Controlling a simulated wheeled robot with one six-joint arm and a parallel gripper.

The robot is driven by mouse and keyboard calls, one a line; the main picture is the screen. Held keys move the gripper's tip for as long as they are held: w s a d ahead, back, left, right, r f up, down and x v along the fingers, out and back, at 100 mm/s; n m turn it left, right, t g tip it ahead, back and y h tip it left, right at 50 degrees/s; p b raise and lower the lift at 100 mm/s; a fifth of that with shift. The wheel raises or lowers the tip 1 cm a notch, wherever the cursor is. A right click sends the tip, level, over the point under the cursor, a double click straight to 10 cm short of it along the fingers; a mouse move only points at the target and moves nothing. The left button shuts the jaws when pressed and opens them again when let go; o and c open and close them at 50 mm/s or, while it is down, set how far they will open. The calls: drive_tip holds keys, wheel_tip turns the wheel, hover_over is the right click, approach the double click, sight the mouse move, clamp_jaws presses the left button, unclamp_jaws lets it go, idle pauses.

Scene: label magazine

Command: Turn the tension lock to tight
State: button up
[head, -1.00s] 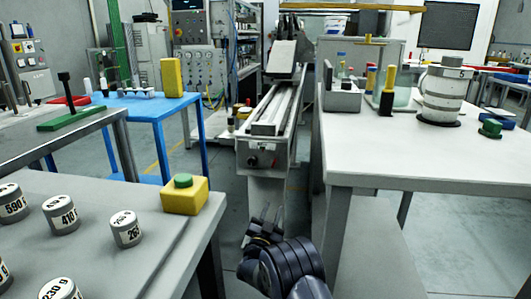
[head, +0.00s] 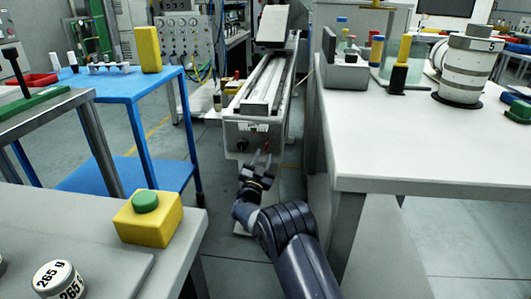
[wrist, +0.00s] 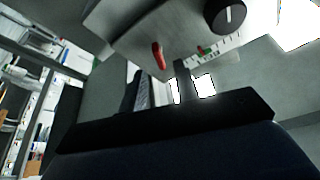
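The grey front panel (head: 238,132) of the long rail machine stands ahead of my arm. A small red lever (head: 267,147) sits at its right and a round black knob (head: 242,144) at its left. In the wrist view the red lever (wrist: 158,55) points along the panel, and the black knob (wrist: 226,15) bears a white pointer line. A scale strip (wrist: 205,50) with green and red marks shows there too. I cannot read which one is the tension lock. My gripper (head: 261,160) is open and empty just in front of the panel, apart from the lever.
A white table (head: 430,150) stands close at the right, with a striped cylinder (head: 465,70) on it. A grey bench (head: 90,225) with a yellow box and green button (head: 148,215) is at the left front. A blue table (head: 120,88) stands behind it.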

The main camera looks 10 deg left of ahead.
sight(266, 147)
drive_tip(key=shift+b+x, duration=0.4)
drive_tip(key=shift+x, duration=1.6)
drive_tip(key=shift+d, duration=0.1)
clamp_jaws()
